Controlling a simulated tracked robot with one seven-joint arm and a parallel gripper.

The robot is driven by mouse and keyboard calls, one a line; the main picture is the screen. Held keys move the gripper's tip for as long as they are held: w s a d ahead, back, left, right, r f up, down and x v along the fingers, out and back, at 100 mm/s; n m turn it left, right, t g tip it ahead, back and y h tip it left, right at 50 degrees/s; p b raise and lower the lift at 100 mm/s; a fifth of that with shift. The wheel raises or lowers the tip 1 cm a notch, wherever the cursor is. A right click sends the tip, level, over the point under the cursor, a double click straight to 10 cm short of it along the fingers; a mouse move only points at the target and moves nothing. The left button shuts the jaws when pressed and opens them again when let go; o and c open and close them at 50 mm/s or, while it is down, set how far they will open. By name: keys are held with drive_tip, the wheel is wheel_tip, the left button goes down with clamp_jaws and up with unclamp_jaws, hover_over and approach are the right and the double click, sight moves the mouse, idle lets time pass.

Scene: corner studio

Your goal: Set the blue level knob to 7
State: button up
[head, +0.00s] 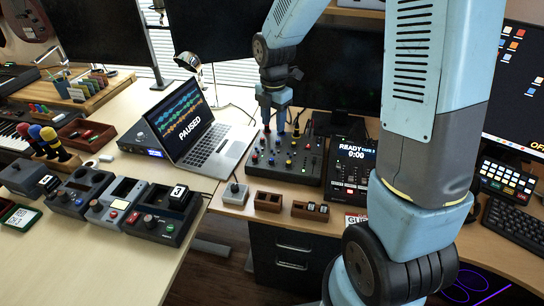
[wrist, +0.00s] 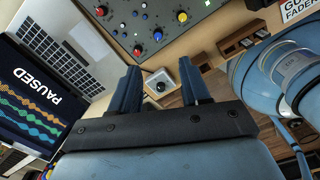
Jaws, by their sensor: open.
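The mixer panel (head: 310,176) lies on the desk right of the laptop in the head view, with several coloured knobs. In the wrist view the mixer (wrist: 205,18) is at the top, and a blue knob (wrist: 158,36) shows on it near a red knob and a yellow knob. Its setting and markings are too small to read. My gripper (head: 281,128) is above the back left part of the mixer, pointing down. In the wrist view my gripper (wrist: 160,80) has its two blue fingers apart and nothing between them. I see no contact with the blue knob.
The laptop (head: 220,150), showing PAUSED, stands left of the mixer. A small grey box with a dark knob (head: 235,193) and wooden trays (head: 268,201) sit in front. A READY display (head: 350,165) stands right of the mixer. Monitors stand behind.

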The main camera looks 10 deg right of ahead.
sight(272, 159)
drive_tip(key=shift+n, duration=0.4)
drive_tip(key=f, duration=1.5)
drive_tip(key=shift+w+a, duration=0.15)
drive_tip(key=shift+a, duration=0.1)
drive_tip(key=shift+c, duration=0.3)
clamp_jaws()
drive_tip(key=shift+d, duration=0.25)
drive_tip(key=shift+a, duration=0.2)
